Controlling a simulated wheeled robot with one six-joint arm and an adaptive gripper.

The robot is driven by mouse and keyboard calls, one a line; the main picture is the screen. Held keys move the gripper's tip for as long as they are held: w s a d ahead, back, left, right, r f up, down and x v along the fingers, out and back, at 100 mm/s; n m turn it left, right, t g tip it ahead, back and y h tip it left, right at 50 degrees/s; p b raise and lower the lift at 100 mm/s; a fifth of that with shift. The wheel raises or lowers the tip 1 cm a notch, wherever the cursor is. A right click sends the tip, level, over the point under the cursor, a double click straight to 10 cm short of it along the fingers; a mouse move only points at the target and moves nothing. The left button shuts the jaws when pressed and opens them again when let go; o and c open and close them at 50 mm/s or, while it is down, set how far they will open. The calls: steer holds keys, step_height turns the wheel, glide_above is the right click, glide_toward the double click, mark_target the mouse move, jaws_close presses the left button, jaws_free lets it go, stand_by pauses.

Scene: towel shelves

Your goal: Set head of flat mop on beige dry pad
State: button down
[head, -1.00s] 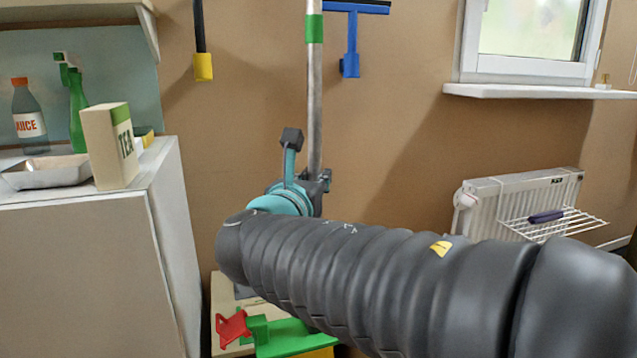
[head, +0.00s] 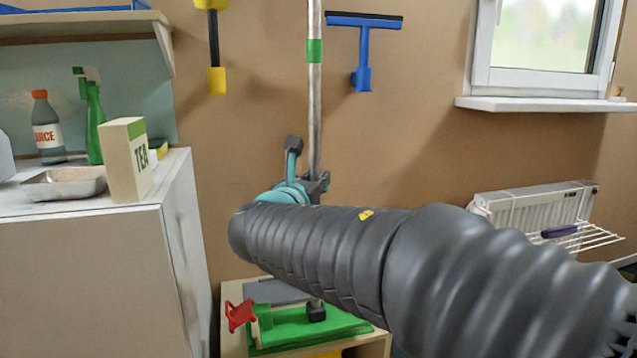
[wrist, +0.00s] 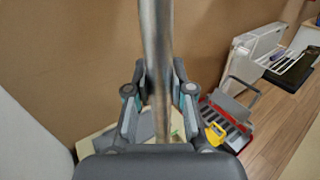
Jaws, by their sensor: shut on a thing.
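The flat mop's metal pole (head: 315,100) with a green band stands nearly upright in the head view. My gripper (head: 318,183) is shut on the pole, which also runs between my fingers in the wrist view (wrist: 157,60). Below my arm, a dark joint (head: 316,312) shows at the pole's foot, over a flat green piece (head: 290,332). I cannot tell whether this piece is the mop head or something under it. A beige surface (head: 234,296) lies around it; I cannot make out a separate beige dry pad. My arm hides part of this area.
A red clip (head: 240,314) and a grey flat item (head: 275,291) lie beside the green piece. A white cabinet (head: 90,260) stands left. A blue squeegee (head: 362,50) hangs on the wall. A radiator (head: 540,205) is right; the wrist view shows a toolbox (wrist: 243,135).

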steer(key=w+a+f, duration=0.1)
steer(key=w+a, duration=0.1)
steer(key=w, duration=0.5)
steer(key=shift+f, duration=0.4)
stand_by(0.3)
steer(key=shift+w, duration=0.1)
steer(key=shift+r+p, duration=0.15)
steer(key=shift+p, duration=0.25)
stand_by(0.8)
steer(key=shift+f+b, duration=2.15)
steer(key=shift+f, duration=0.5)
stand_by(1.1)
steer(key=c, duration=0.9)
jaws_free()
steer(key=shift+c, duration=0.2)
